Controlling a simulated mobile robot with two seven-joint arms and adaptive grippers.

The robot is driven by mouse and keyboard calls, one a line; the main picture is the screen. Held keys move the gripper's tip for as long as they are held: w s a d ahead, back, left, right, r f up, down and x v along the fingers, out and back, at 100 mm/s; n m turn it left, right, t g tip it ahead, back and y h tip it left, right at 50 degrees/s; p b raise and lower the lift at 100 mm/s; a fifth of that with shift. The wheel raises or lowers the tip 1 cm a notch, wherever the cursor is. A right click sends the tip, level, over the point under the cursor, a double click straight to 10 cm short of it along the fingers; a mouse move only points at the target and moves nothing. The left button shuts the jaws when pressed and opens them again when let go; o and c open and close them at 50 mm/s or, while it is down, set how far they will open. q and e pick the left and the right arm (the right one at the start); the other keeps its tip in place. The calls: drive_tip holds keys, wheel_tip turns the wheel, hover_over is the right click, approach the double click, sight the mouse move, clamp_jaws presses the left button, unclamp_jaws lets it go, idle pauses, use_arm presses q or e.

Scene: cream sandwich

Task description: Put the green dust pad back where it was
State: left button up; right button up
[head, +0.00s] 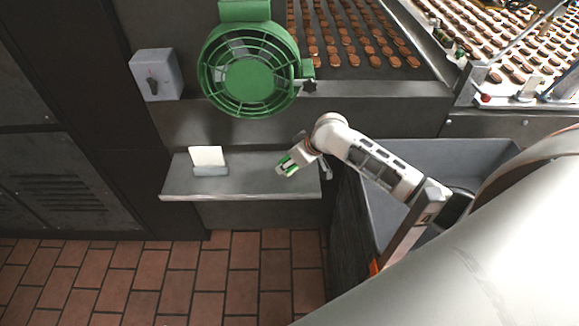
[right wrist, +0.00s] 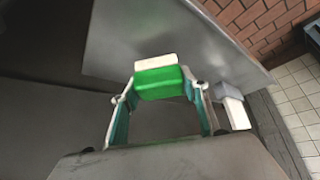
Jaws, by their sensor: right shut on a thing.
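The green dust pad (right wrist: 160,82) is a small green block with a white strip on top in the right wrist view. My right gripper (right wrist: 162,92) is shut on it, one finger at each side. In the head view, my right gripper (head: 288,164) and the pad (head: 285,162) are over the right part of the grey shelf (head: 245,186). I cannot tell whether the pad touches the shelf. My left gripper is not in view.
A white card (head: 206,156) stands in a small grey holder at the shelf's left. A green fan (head: 248,73) hangs above the shelf. A grey bin (head: 460,152) is at the right. The shelf's middle is clear.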

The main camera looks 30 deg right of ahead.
drive_tip(key=shift+f, duration=1.15)
drive_tip(key=o, duration=1)
drive_tip(key=shift+f, duration=0.1)
drive_tip(key=v, duration=1.2)
drive_tip(key=shift+s, duration=0.1)
